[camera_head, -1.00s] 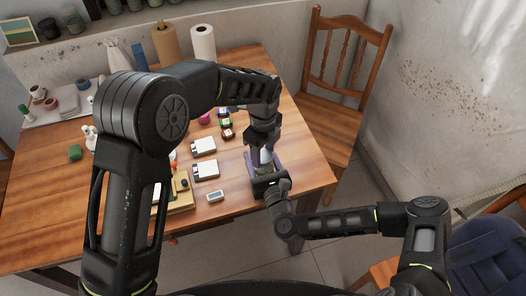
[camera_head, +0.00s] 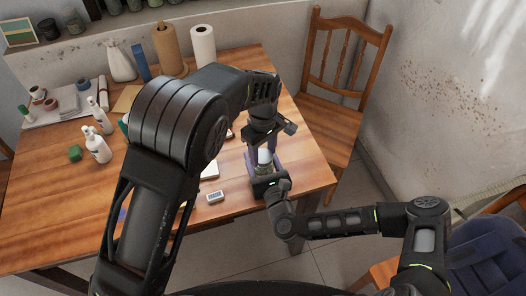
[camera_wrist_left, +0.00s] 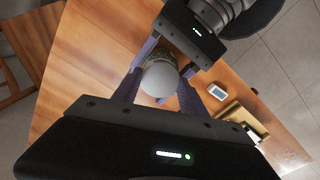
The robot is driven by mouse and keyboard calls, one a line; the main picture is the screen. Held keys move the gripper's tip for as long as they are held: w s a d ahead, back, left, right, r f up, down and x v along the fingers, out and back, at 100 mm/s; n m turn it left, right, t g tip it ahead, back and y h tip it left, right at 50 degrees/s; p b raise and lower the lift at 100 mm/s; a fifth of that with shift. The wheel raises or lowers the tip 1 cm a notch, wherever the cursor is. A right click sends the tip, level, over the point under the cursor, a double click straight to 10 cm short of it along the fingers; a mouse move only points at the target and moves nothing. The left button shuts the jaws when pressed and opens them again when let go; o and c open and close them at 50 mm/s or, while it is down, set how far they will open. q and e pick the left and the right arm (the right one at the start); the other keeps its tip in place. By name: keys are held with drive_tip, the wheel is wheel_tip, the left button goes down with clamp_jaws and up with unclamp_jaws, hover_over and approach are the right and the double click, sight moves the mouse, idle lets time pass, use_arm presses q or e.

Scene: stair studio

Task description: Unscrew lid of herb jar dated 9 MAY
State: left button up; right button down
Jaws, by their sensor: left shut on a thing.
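The herb jar (camera_head: 264,170) stands near the right front edge of the wooden table, with a white lid (camera_head: 265,156) on top. In the left wrist view the round lid (camera_wrist_left: 160,79) is in front of the greenish jar body (camera_wrist_left: 159,57). My left gripper (camera_head: 263,152) comes from above and is shut on the lid. Its purple fingers lie on either side of it. My right gripper (camera_head: 265,172) comes from the front, low at the table, with its fingers around the jar body. The date on the jar cannot be read.
A small white timer-like device (camera_head: 215,197) lies left of the jar. A wooden chair (camera_head: 345,85) is at the table's right side. My left arm hides the table's middle.

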sight(263, 156)
use_arm(q)
drive_tip(key=n, duration=0.5)
drive_tip(key=shift+n, duration=0.4)
drive_tip(key=n, duration=0.2)
drive_tip(key=shift+n, duration=0.4)
drive_tip(key=shift+r, duration=0.25)
drive_tip(key=shift+r, duration=0.9)
drive_tip(key=shift+r, duration=2)
use_arm(e)
drive_tip(key=shift+c, duration=1.6)
unclamp_jaws()
